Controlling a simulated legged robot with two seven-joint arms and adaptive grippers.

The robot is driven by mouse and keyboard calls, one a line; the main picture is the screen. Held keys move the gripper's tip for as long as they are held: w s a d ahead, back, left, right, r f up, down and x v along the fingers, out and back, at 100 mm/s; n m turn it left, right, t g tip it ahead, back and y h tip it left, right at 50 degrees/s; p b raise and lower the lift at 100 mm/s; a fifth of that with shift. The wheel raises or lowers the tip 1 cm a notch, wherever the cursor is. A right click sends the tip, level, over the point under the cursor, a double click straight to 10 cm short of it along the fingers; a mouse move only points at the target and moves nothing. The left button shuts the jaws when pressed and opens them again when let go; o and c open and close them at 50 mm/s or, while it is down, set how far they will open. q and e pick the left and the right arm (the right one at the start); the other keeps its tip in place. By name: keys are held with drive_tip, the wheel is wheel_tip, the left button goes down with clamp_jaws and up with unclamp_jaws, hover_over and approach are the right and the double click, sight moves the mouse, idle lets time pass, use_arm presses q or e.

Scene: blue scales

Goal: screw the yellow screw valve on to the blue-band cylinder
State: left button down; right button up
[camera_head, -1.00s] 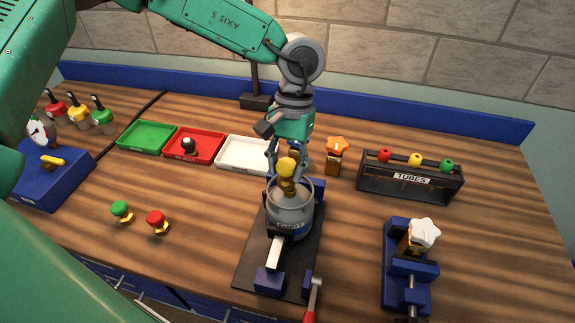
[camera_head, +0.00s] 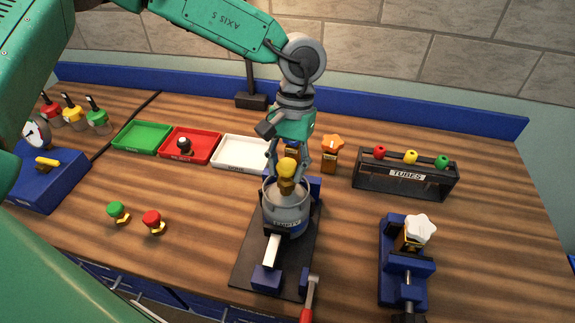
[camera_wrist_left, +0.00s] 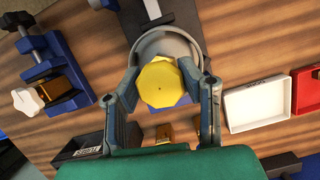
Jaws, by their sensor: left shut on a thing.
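The yellow screw valve (camera_head: 287,166) has a yellow knob and a brass-coloured body. My left gripper (camera_head: 287,172) is shut on it, one finger on each side. It also shows in the left wrist view (camera_wrist_left: 162,82) between the fingers. The valve is upright over the grey cylinder (camera_head: 286,208) with a blue band marked "EMPTY". The cylinder stands in a vise (camera_head: 268,250) on a dark plate. The valve's lower end seems to be at the cylinder's top; the fingers hide how far it is seated. My right gripper is not in view.
Green (camera_head: 118,210) and red (camera_head: 153,218) valves lie at the left front. Green (camera_head: 142,150), red (camera_head: 190,158) and white (camera_head: 240,167) trays stand behind. An orange-topped valve (camera_head: 333,152), tube rack (camera_head: 405,185) and second vise (camera_head: 405,278) with a white-topped valve are at right.

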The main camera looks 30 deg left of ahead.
use_arm(q)
drive_tip(key=shift+d+f, duration=0.1)
drive_tip(key=shift+f, duration=0.3)
drive_tip(key=shift+r, duration=0.25)
drive_tip(key=shift+r, duration=0.25)
drive_tip(key=shift+w+a, duration=0.1)
drive_tip(key=shift+a, duration=0.1)
idle(0.6)
drive_tip(key=shift+f, duration=1.1)
idle(0.7)
drive_tip(key=c, duration=1)
unclamp_jaws()
drive_tip(key=v, duration=1.2)
